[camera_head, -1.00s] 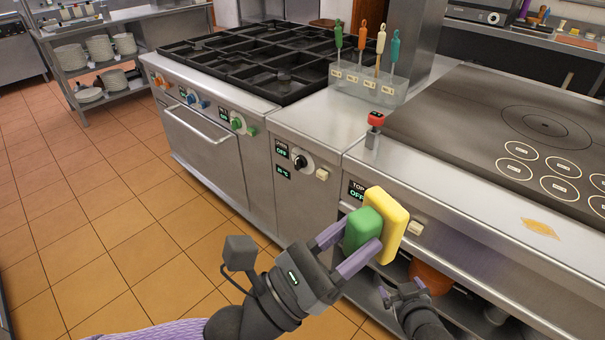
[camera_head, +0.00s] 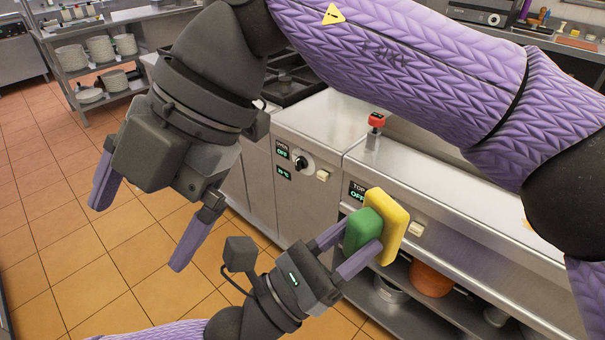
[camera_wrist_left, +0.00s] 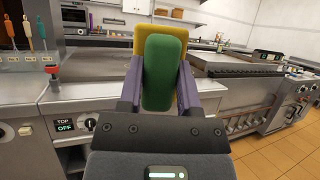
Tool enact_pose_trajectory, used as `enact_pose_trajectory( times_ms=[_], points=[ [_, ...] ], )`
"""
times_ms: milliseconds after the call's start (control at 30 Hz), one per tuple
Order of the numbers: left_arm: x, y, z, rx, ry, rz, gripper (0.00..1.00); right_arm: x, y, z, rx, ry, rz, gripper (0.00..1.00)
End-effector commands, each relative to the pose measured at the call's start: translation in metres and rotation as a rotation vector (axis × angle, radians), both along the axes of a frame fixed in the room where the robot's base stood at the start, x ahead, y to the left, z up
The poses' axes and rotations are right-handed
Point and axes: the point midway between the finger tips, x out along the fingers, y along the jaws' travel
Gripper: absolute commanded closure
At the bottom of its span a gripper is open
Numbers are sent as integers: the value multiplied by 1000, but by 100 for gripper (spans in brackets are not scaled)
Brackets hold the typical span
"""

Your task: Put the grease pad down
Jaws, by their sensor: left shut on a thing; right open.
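The grease pad (camera_head: 397,225) is a block with a yellow slab and a green grip. My left gripper (camera_head: 358,240) is shut on its green part and holds it in the air in front of the cooking line. In the left wrist view the grease pad (camera_wrist_left: 163,75) stands between the two purple fingers, green side toward the camera, yellow edge behind. My right gripper (camera_head: 138,235) is open and empty, large in the foreground at left, fingers pointing down. Its arm crosses the top of the head view.
The steel counter front (camera_head: 440,210) runs behind the pad, with a red-topped fitting (camera_head: 376,120) on top. An orange container (camera_head: 430,279) and a pot (camera_head: 388,290) stand on the shelf below. Tiled floor (camera_head: 70,270) is clear at left.

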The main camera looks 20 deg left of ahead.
Motion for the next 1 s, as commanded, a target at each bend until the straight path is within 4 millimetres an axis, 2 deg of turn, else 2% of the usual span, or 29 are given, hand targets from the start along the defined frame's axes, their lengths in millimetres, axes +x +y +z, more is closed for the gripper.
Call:
enact_pose_trajectory(
  times_ms=[33,67,100,200,300,367,467,800,1000],
  points=[
    [0,0,0,0,0,0,100,1,-17,-13,-211,-190,-35,0],
    [0,0,0,0,0,0,100,7,-30,-21,-350,-318,-93,0],
    [0,0,0,0,0,0,100,20,-48,-26,-512,-490,-201,0],
    [0,0,0,0,0,0,100,47,-79,-16,-736,-840,-478,0],
    [0,0,0,0,0,0,100,60,-95,0,-812,-1054,-671,0],
    [0,0,0,0,0,0,100,64,-100,5,-824,-1115,-730,0],
    [0,0,0,0,0,0,100,73,-107,-2,-830,-1138,-758,0],
    [0,0,0,0,0,0,100,118,-142,-59,-829,-1129,-757,0],
    [0,0,1,-2,-2,0,100,131,-152,-76,-827,-1129,-757,0]
  ],
)
